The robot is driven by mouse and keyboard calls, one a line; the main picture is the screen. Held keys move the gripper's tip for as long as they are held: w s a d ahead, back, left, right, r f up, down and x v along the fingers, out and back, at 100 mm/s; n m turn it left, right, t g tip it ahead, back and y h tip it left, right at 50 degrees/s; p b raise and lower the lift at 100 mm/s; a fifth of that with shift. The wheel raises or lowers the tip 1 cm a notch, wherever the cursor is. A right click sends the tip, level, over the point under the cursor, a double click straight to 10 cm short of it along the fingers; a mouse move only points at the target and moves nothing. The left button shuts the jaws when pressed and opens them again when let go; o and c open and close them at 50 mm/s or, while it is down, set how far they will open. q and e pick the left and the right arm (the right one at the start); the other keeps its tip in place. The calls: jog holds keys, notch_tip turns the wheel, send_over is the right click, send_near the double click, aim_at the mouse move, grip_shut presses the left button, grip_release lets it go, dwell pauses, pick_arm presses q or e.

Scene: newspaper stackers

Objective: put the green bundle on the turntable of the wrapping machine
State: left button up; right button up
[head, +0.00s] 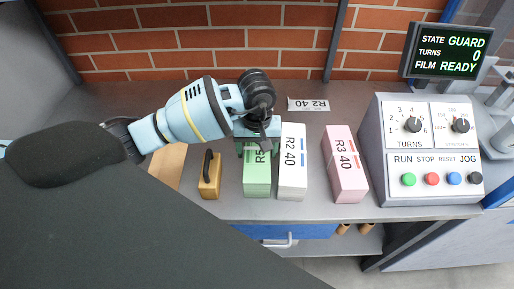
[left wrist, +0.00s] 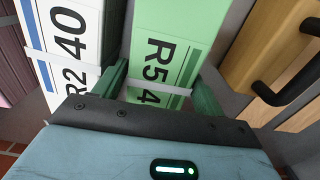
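The green bundle (head: 257,178), labelled R5, lies on the grey bench between a wooden block and the white bundle. My left gripper (head: 258,148) is over its far end. In the left wrist view, the fingers (left wrist: 162,85) stand on either side of the green bundle (left wrist: 175,30), close to its edges. I cannot tell whether they press on it. The label's end is partly hidden by the gripper. The turntable is not clearly in view. A control panel (head: 384,140) with knobs and buttons stands at the right, under a screen reading GUARD, 0 turns, film READY.
The white R2 bundle (head: 292,170) stands close to the right of the green one, the pink R3 bundle (head: 345,170) further right. The wooden block with a black handle (head: 209,183) is close on the left. A loose R2 label (head: 308,105) lies behind. A brick wall (head: 210,40) closes the back.

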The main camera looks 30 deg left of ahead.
aim_at(257, 149)
pick_arm(q)
notch_tip(257, 149, up, 12)
dwell(0.6)
